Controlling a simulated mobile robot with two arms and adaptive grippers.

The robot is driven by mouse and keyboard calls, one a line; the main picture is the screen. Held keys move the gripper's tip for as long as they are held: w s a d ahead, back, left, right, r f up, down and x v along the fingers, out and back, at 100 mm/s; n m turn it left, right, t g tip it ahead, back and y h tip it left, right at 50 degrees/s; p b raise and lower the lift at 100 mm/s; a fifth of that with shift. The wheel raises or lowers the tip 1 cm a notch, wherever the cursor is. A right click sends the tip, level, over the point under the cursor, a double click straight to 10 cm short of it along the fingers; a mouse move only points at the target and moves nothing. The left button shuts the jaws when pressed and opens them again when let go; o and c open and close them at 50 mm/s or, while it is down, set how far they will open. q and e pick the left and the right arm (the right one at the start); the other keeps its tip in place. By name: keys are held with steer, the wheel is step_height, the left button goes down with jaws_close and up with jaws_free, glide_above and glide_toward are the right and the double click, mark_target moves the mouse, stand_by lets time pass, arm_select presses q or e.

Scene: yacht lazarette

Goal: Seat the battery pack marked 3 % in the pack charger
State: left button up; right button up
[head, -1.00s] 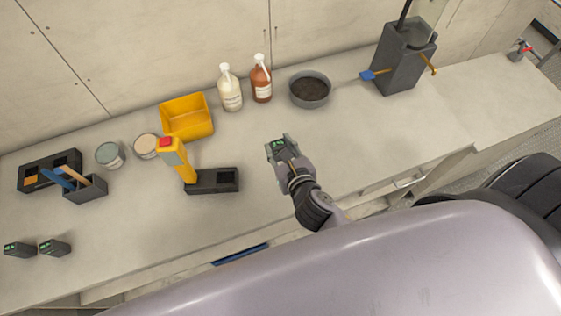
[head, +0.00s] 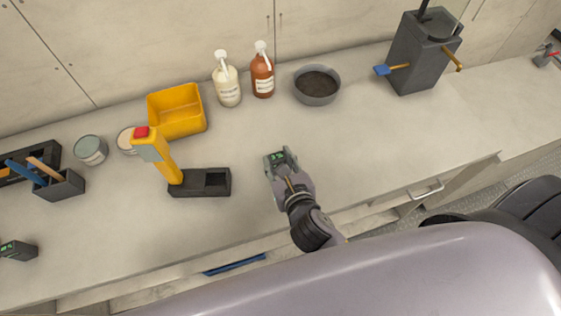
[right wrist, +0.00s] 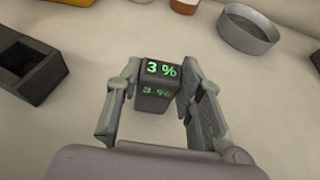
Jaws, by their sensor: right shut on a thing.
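The battery pack marked 3 % (head: 279,156) is dark with green digits. My right gripper (head: 281,162) is shut on it, over the counter right of the black block. In the right wrist view the pack (right wrist: 155,86) sits between the two fingers of the gripper (right wrist: 156,95), its 3 % label readable. The black block (head: 198,191) has an empty square well at its right end and a yellow handset (head: 160,157) standing at its left end; it looks like the charger. The block also shows at the left of the right wrist view (right wrist: 40,83). My left gripper is not in view.
Another dark pack (head: 18,250) lies at the left edge. A yellow bin (head: 177,112), two bottles (head: 227,84), (head: 262,76) and a grey bowl (head: 317,86) stand at the back. A tool holder (head: 60,184) is at left. The counter between gripper and block is clear.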

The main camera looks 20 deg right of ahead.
steer(key=shift+s+a+r, duration=0.15)
steer(key=o, duration=1.1)
steer(key=shift+f, duration=0.2)
steer(key=shift+c, duration=0.2)
steer(key=shift+o, duration=0.8)
steer(key=shift+r, duration=0.1)
